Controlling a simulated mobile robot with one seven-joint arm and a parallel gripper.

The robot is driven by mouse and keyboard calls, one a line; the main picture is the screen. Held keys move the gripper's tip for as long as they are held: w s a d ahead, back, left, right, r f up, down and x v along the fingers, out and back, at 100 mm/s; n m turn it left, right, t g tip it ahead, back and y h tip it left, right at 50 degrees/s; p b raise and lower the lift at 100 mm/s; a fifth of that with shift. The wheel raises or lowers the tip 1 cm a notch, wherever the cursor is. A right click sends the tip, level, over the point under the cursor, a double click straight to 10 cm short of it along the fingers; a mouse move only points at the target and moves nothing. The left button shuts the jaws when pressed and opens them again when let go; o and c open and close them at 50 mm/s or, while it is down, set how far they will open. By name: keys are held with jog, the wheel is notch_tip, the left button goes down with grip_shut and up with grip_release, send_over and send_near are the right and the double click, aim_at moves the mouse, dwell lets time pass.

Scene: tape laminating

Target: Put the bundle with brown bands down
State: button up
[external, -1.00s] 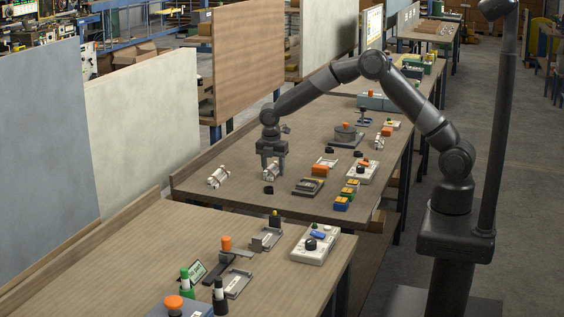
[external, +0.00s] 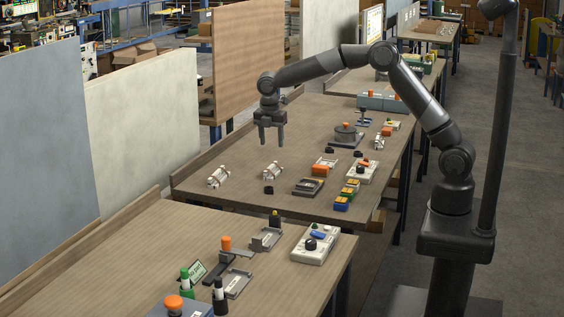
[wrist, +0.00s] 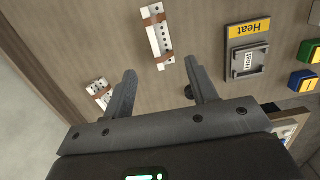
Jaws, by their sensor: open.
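A white bundle with brown bands (external: 272,171) lies on the workbench (external: 235,197) in the external view. In the wrist view this bundle (wrist: 160,36) lies past my fingertips, with dark holes or dots along it and a brown band near each end. A second white bundle (external: 218,176) lies to its left and also seems to have brownish bands; it shows in the wrist view (wrist: 102,94) beside the left finger. My gripper (external: 271,142) is open and empty, raised above the banded bundle and apart from it. Its two fingers (wrist: 161,68) are spread in the wrist view.
A grey station (external: 308,187) with a yellow "Heat" label (wrist: 249,29) stands right of the banded bundle. A small black cap (external: 268,190) lies in front of it. Blue and yellow blocks (external: 345,197) stand at the right edge.

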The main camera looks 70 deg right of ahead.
jog(key=s+d+r+m+t, duration=0.25)
jog(key=s+r+m, duration=0.55)
jog(key=s+r, duration=0.9)
jog(key=s+f+m+t, duration=0.1)
jog(key=s+m, duration=0.2)
jog(key=s, duration=0.5)
jog(key=s+d+f+m+t, duration=0.1)
jog(key=s+f+m, duration=0.1)
jog(key=s, duration=0.6)
jog(key=s+f+m+t+y, duration=0.1)
jog(key=s+m, duration=0.4)
jog(key=s, duration=0.3)
jog(key=shift+s+d+f, duration=0.25)
jog(key=shift+d+f, duration=0.1)
jog(key=shift+f, duration=0.05)
jog(key=shift+o, duration=0.5)
